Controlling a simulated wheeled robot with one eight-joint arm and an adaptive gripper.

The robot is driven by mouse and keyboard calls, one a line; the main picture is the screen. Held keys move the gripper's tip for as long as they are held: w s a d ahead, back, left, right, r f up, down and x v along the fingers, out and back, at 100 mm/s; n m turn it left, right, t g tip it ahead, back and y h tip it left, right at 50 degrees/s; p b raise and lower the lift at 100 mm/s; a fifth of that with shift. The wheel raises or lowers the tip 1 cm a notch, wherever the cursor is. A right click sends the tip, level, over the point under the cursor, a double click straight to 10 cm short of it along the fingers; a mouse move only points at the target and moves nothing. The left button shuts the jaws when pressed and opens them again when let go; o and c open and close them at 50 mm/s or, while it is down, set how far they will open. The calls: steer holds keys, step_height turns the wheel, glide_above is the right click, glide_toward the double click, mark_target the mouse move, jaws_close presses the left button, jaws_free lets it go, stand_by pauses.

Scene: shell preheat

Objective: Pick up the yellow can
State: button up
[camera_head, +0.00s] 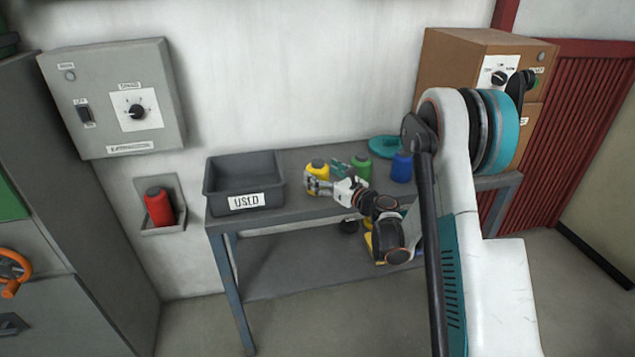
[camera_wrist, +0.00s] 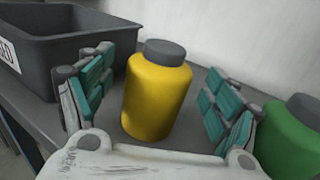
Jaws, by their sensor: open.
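The yellow can (camera_head: 318,168) stands upright on the grey table, between the dark bin and a green can. It has a dark grey lid. In the wrist view the yellow can (camera_wrist: 157,95) stands between the two teal-padded fingers of my gripper (camera_wrist: 155,105). The fingers are apart, with a gap on each side of the can. In the head view my gripper (camera_head: 325,181) is at the can and covers its lower part.
A dark grey bin labelled USED (camera_head: 217,199) stands left of the yellow can. A green can (camera_head: 360,168) stands close on the right, then a blue can (camera_head: 401,167). A teal round object (camera_head: 385,143) lies behind. A red can (camera_head: 158,207) sits in a wall holder.

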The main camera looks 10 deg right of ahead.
steer(key=shift+x, duration=1.25)
steer(key=c, duration=1.4)
steer(key=shift+c, duration=0.2)
steer(key=shift+r, duration=0.15)
